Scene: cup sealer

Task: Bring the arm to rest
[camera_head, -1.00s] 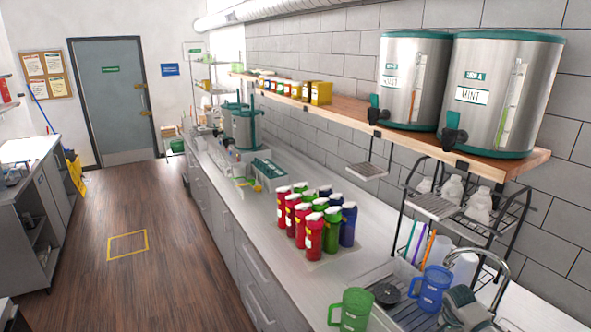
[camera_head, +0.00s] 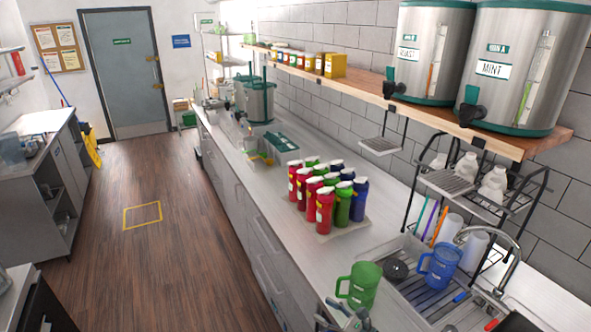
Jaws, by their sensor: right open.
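My right gripper (camera_head: 347,314) shows only at the bottom edge of the head view, with its grey fingertips apart. It is open, and I see nothing between the fingers. It is just in front of the green mug (camera_head: 359,286), low in the picture; I cannot tell whether they touch. The blue mug (camera_head: 439,266) stands to the right on the ribbed drain tray (camera_head: 425,300). Most of my right arm is out of the picture. My left gripper is not in view.
Several red, green and blue bottles (camera_head: 326,207) stand on a mat. A wire rack (camera_head: 460,190) and faucet (camera_head: 508,265) are at right. Two big dispensers (camera_head: 515,85) sit on the wooden shelf (camera_head: 400,88). The floor (camera_head: 160,255) is open at left.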

